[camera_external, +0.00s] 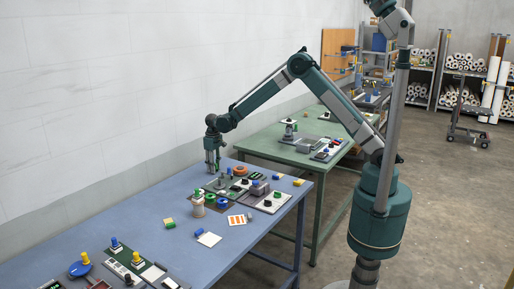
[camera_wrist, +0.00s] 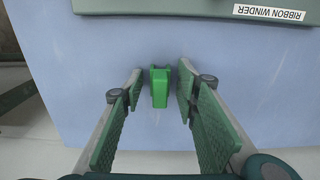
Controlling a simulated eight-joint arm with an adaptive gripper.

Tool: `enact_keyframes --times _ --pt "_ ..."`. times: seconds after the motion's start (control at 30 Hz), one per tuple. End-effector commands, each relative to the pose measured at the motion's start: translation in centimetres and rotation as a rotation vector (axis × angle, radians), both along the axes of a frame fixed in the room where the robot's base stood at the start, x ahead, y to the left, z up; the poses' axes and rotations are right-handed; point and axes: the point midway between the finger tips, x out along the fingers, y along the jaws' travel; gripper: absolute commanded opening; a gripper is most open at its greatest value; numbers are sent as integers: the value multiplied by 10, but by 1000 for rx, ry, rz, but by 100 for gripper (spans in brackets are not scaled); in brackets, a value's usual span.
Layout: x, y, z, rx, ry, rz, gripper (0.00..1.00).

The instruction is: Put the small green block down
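The small green block (camera_wrist: 159,88) is between my gripper's two fingers in the wrist view, over the blue table top. A gap shows on each side between it and the green finger pads, and it appears to rest on the table. My gripper (camera_wrist: 160,82) is open around it. In the external view my gripper (camera_external: 213,170) points down low over the far part of the blue table (camera_external: 140,208). I cannot make out the block there.
A panel labelled "RIBBON WINDER" (camera_wrist: 200,7) lies just beyond the block. Control panels with knobs (camera_external: 268,199), a pale bottle-like piece (camera_external: 198,204) and small coloured blocks (camera_external: 170,223) are nearby. A green table (camera_external: 285,152) stands behind. Bare blue surface surrounds the block.

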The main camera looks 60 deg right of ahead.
Motion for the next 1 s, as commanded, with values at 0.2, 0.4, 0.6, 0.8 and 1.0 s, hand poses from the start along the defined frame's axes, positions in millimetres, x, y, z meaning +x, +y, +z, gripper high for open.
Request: enact_keyframes --times 0.2,0.4,0.6,0.8,1.0 --pt "0 0 0 0 0 0 31" --pt "0 0 3 0 0 0 31" --pt "0 0 17 0 0 0 31" --pt "0 0 46 0 0 0 31" --pt "0 0 79 0 0 0 31"
